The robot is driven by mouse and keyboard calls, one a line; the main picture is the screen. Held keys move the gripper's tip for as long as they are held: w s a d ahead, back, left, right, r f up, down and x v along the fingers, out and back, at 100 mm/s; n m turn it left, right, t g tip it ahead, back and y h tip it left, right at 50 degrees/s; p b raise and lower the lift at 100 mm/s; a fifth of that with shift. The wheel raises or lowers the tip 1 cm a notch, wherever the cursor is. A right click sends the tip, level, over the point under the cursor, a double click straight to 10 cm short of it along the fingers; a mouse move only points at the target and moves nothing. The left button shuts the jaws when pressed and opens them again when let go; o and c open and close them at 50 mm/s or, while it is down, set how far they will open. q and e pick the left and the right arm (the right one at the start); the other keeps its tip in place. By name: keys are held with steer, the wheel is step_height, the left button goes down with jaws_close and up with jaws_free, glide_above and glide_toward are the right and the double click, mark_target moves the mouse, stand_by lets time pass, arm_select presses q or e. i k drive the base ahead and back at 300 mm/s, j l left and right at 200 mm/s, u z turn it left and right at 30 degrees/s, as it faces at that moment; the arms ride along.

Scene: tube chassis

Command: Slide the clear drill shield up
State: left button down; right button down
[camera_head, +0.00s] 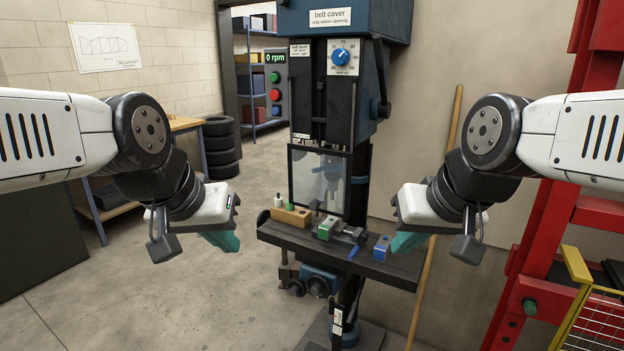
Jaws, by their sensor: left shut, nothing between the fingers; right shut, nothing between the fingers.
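The clear drill shield (318,178) is a see-through panel in a dark frame. It hangs at the front of the blue drill press (343,62), below the dark head, with its lower edge close above the drill table (390,268). My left gripper (222,240) is shut and empty, to the left of the shield and in front of the table's left end. My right gripper (404,243) is shut and empty, to the right of the shield, near the table's right end. Neither gripper appears to touch the shield.
On the table stand a wooden block (291,216), a vise (342,231) with a green piece (327,228), and a blue block (381,248). A button panel (276,85) reads 0 rpm. A wooden pole (424,270) and a red frame (535,270) stand at right. Stacked tyres (220,148) stand behind left.

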mark_target(315, 204)
steer(key=k+l+u, duration=0.1)
steer(key=u, duration=0.35)
steer(key=k+l+u, duration=0.1)
steer(key=u, duration=0.3)
steer(key=k+l+u, duration=0.15)
steer(key=u, duration=0.3)
